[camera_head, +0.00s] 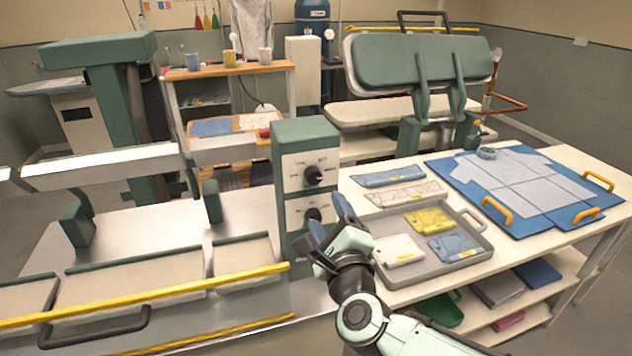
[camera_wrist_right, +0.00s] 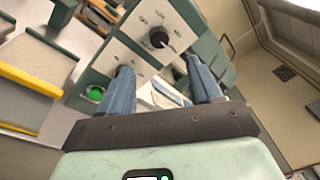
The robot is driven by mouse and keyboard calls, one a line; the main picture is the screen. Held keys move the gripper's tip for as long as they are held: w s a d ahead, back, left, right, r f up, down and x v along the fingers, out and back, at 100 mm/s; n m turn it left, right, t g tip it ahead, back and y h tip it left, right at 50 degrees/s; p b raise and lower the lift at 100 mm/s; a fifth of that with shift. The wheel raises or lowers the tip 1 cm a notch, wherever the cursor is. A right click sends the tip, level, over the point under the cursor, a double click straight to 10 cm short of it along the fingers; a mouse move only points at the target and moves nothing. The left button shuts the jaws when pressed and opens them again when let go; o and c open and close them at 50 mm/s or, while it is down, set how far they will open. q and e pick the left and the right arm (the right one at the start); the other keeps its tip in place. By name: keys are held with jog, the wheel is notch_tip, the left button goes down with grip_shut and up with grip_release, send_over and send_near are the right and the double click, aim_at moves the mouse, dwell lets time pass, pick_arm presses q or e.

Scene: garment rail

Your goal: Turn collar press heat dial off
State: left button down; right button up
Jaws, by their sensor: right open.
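The collar press control box (camera_head: 305,150) is a green housing with a pale front panel, at the middle of the head view. It carries an upper black dial (camera_head: 313,175) and a lower black dial (camera_head: 312,214). The labels are too small to read, so I cannot tell which is the heat dial. My right gripper (camera_head: 329,216) is open just in front of the lower part of the panel, its blue fingers apart. In the right wrist view, one black dial (camera_wrist_right: 158,37) shows beyond the fingertips, and a green round button (camera_wrist_right: 95,93) is left of the left finger. My left gripper is not in view.
A yellow-edged press bed (camera_head: 140,306) lies left of the box. A grey tray (camera_head: 440,262) with folded cloth pieces stands on the table to the right. A blue board (camera_head: 470,185) with orange handles lies behind it. Another press (camera_head: 420,60) stands at the back.

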aim_at(314, 179)
jog(key=p+x, duration=0.3)
jog(key=x, duration=0.8)
jog(key=shift+w, duration=0.1)
jog(key=shift+w+f, duration=0.1)
jog(key=shift+w, duration=0.35)
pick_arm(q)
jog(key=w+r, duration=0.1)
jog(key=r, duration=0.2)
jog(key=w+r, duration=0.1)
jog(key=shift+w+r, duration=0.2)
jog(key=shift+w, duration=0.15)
pick_arm(e)
jog(key=c, duration=1)
jog(key=shift+c, duration=0.2)
